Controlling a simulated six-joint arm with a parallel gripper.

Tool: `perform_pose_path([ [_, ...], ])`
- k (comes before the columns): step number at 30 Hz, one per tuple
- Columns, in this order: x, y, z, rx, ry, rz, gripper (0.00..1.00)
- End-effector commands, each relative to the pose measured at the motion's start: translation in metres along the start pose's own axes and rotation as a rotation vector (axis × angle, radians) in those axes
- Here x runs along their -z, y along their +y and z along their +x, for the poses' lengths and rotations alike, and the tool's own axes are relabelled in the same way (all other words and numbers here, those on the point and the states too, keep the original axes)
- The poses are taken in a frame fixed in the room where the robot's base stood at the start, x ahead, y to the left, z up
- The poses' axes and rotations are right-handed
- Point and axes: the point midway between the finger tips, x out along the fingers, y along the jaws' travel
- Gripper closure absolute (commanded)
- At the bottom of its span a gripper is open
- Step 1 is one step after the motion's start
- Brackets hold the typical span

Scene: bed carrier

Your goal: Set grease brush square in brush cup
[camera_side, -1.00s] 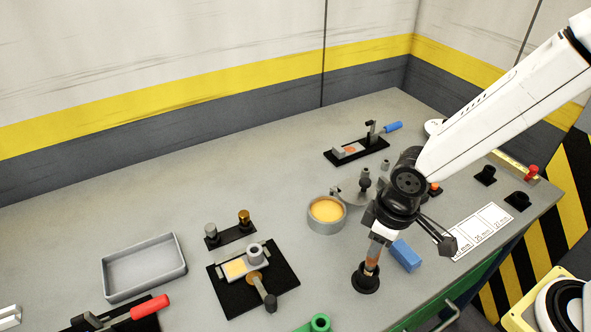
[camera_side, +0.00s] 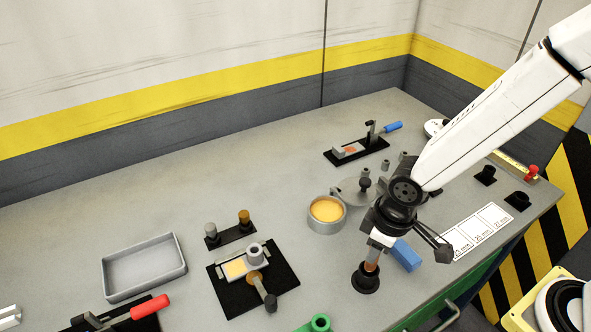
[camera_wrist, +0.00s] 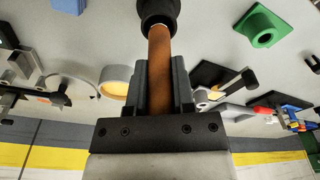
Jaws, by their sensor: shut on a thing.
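The grease brush (camera_side: 371,263) has a brown handle and stands roughly upright, its lower end in the black brush cup (camera_side: 366,281) on the bench. My gripper (camera_side: 380,240) is above the cup and shut on the brush's handle. In the wrist view the brown handle (camera_wrist: 160,55) runs between the fingers of my gripper (camera_wrist: 163,75) into the dark cup (camera_wrist: 157,12) at the top. The cup's rim hides the brush's lower end, so I cannot tell whether it touches the bottom.
A blue block (camera_side: 406,255) lies close to the right of my gripper. A round pot of yellow grease (camera_side: 326,212) stands to the left. A green part (camera_side: 319,323) is at the front edge. A black fixture (camera_side: 228,295) and a grey tray (camera_side: 143,292) are farther left.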

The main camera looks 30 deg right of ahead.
Motion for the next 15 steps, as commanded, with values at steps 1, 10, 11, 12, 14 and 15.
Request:
perform_pose_path([
  [1,-0.0001,0.0000,0.0010,0.000,0.000,0.000,1.00],
  [10,-0.0003,0.0000,0.0035,0.000,0.000,0.000,0.32],
  [11,-0.0003,0.0000,0.0035,0.000,0.000,0.000,0.29],
  [12,-0.0003,0.0000,0.0035,0.000,0.000,0.000,0.29],
  [14,-0.0003,0.0000,0.0035,0.000,0.000,0.000,0.29],
  [15,-0.0003,0.0000,0.0035,0.000,0.000,0.000,0.29],
])
